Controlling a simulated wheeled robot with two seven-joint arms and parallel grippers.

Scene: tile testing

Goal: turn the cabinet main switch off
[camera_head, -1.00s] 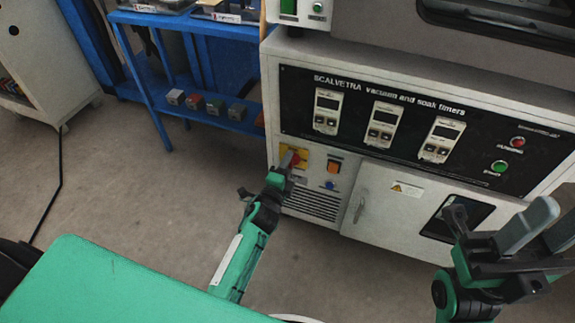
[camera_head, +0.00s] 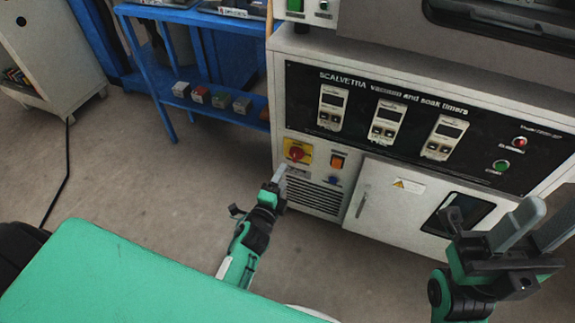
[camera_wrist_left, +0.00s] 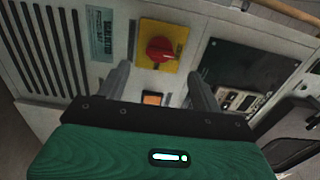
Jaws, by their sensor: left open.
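The cabinet main switch (camera_head: 296,152) is a red rotary knob on a yellow plate at the left of the cabinet front. It also shows in the left wrist view (camera_wrist_left: 160,50), clear of the fingers, its handle lying roughly crosswise there. My left gripper (camera_head: 279,174) is open and empty, a little below and in front of the switch, apart from it. In the left wrist view its two fingers (camera_wrist_left: 160,85) stand apart with the switch beyond them. My right gripper (camera_head: 530,228) is at the lower right in front of the cabinet, its fingers apart and nothing between them.
An orange rocker switch (camera_head: 338,161) and a blue button (camera_head: 334,180) sit right of the main switch. The black timer panel (camera_head: 455,155) is above. A cabinet door with a handle (camera_head: 362,204) is to the right. A blue shelf (camera_head: 165,90) stands at left; floor between is clear.

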